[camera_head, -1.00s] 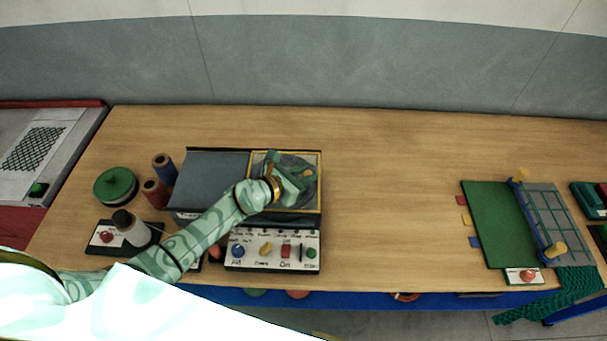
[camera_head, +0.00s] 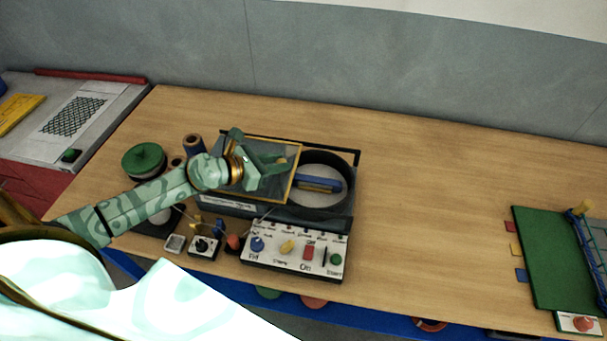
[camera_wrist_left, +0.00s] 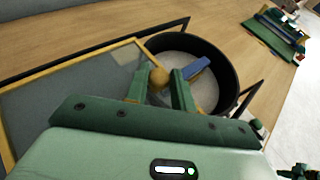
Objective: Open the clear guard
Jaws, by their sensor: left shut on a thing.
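The clear guard (camera_head: 294,178) is a see-through pane in a yellow frame on the machine. It lies over the left part of the machine top, and the round black-rimmed well (camera_head: 345,178) to its right is uncovered. A blue bar (camera_head: 318,184) lies in the well. The wrist view shows the knob between both green fingers. The gripper hides part of the pane. My right gripper is not in view.
A control panel (camera_head: 295,250) with colored knobs and buttons fronts the machine. A green spool (camera_head: 144,160) and smaller reels stand to the left. A green board (camera_head: 550,255) lies at the right. The table between the machine and board is clear.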

